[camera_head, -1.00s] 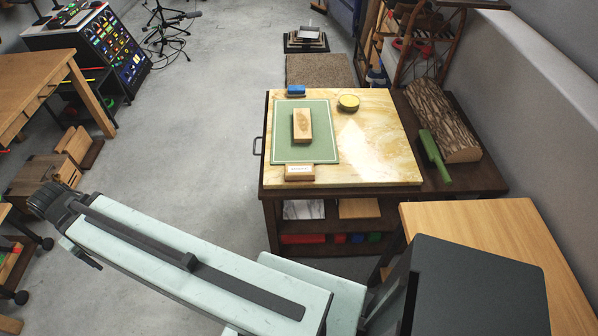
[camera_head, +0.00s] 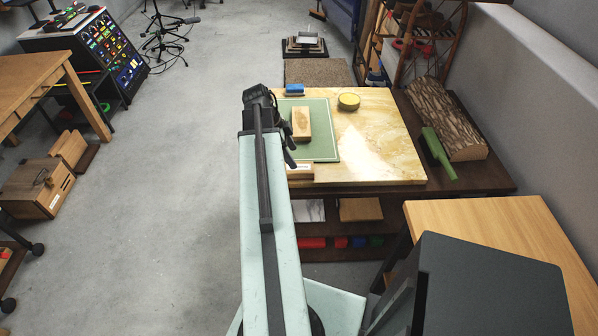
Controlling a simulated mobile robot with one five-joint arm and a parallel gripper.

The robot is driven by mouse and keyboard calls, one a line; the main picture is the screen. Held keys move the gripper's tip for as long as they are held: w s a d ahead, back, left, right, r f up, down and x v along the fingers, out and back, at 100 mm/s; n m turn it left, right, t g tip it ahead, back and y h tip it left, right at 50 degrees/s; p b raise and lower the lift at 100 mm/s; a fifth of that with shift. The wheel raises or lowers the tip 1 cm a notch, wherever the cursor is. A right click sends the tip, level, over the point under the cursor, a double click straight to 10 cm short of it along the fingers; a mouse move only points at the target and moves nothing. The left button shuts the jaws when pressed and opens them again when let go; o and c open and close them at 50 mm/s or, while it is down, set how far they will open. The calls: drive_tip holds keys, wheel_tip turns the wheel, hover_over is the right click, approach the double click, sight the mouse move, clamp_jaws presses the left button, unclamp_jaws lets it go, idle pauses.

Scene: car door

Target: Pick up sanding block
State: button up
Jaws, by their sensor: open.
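A light wooden block (camera_head: 301,124) lies on the green mat (camera_head: 322,148) on the workbench. A smaller wooden block with a pale label (camera_head: 302,171) lies at the mat's front edge, partly hidden by my arm. A blue block (camera_head: 295,89) lies at the mat's far edge. I cannot tell for sure which one is the sanding block. My gripper (camera_head: 289,156), dark and seen from behind, is open by the left side of the mat, left of the light wooden block. It holds nothing that I can see. My arm hides the bench's left edge.
A yellow round tin (camera_head: 349,102) stands on the pale marbled top (camera_head: 385,140). A green brush-like tool (camera_head: 438,153) and a rough log (camera_head: 446,115) lie to the right. A wooden table (camera_head: 490,230) stands in front right.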

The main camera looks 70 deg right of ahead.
sight(299, 171)
drive_tip(key=b+x, duration=0.7)
drive_tip(key=x, duration=0.1)
drive_tip(key=shift+w+f+b, duration=0.15)
drive_tip(key=shift+w+b, duration=0.2)
drive_tip(key=shift+w, duration=0.05)
drive_tip(key=c, duration=1.2)
